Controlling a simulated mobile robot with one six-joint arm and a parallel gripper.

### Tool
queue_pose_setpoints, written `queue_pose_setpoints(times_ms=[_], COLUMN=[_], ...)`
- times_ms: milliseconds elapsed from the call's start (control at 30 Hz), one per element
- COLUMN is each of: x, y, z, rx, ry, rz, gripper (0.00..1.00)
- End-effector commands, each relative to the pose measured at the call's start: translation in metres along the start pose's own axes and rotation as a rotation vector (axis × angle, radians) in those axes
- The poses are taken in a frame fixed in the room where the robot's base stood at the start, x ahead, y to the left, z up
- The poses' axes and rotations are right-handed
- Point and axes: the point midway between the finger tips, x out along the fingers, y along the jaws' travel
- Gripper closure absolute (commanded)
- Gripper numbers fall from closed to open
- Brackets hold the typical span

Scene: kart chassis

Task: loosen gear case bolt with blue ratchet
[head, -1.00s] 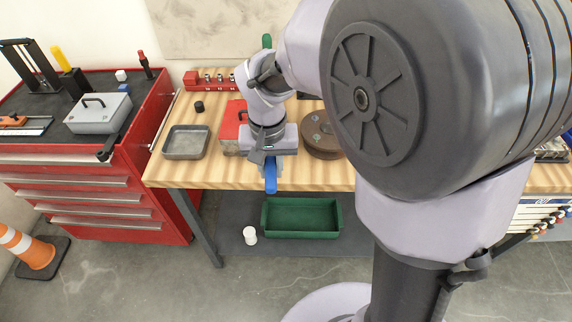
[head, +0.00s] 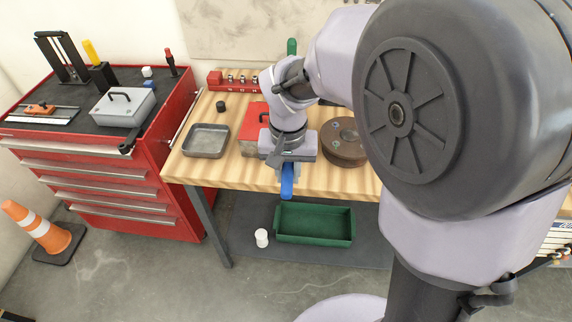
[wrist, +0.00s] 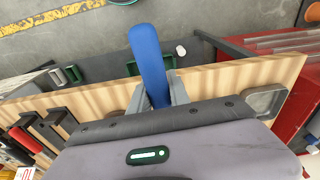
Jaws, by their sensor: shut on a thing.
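My gripper (head: 286,168) is shut on the blue ratchet (head: 287,182) and holds it in front of the workbench's front edge. In the wrist view the blue handle (wrist: 147,55) stands up between the two gripper fingers (wrist: 159,95); the ratchet's head is hidden. A round brown gear case (head: 343,142) with light bolts on its top sits on the bench just right of my gripper. My arm hides part of the bench behind it.
The wooden bench (head: 230,174) also holds a grey tray (head: 206,141), a red box (head: 253,118) and a red socket rack (head: 232,82). A green bin (head: 315,224) and a white cup (head: 261,238) are below. A red tool cabinet (head: 175,153) stands left.

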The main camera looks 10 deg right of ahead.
Motion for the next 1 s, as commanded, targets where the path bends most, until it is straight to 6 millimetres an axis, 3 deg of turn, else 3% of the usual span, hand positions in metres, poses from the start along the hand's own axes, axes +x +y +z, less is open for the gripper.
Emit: queue_pose_setpoints(times_ms=[1000], x=[0.017], y=[0.001], z=[0.001], rx=[-0.004], ry=[0.001], rz=[-0.001], gripper=[1.0])
